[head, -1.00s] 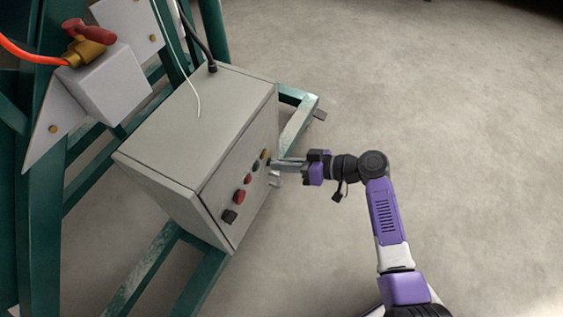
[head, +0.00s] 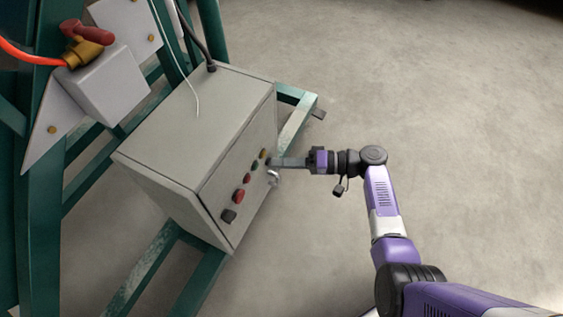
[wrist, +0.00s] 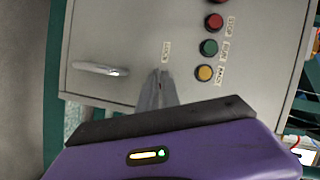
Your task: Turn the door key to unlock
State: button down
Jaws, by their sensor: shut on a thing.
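The grey control box (head: 180,120) stands on the green frame, with its door facing right in the head view. My gripper (head: 275,161) reaches the door front beside the row of buttons. In the wrist view my gripper's fingers (wrist: 160,82) are closed together at the door, just below a small label reading LOCK (wrist: 166,51). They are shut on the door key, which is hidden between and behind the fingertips. A silver door handle (wrist: 101,69) sits left of the fingers in the wrist view and shows just below them in the head view (head: 273,178).
Red (wrist: 214,21), green (wrist: 208,47) and yellow (wrist: 204,73) buttons sit close to the right of the fingers. A valve with a red handle (head: 87,32) and orange hose is at upper left. The floor on the right is clear.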

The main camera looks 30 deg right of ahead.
jog(key=shift+m, duration=0.3)
jog(key=shift+f, duration=0.1)
jog(key=c, duration=1.6)
grip_release()
jog(key=shift+o, duration=0.2)
jog(key=p+v, duration=0.1)
jog(key=v, duration=0.7)
jog(key=shift+p, duration=0.4)
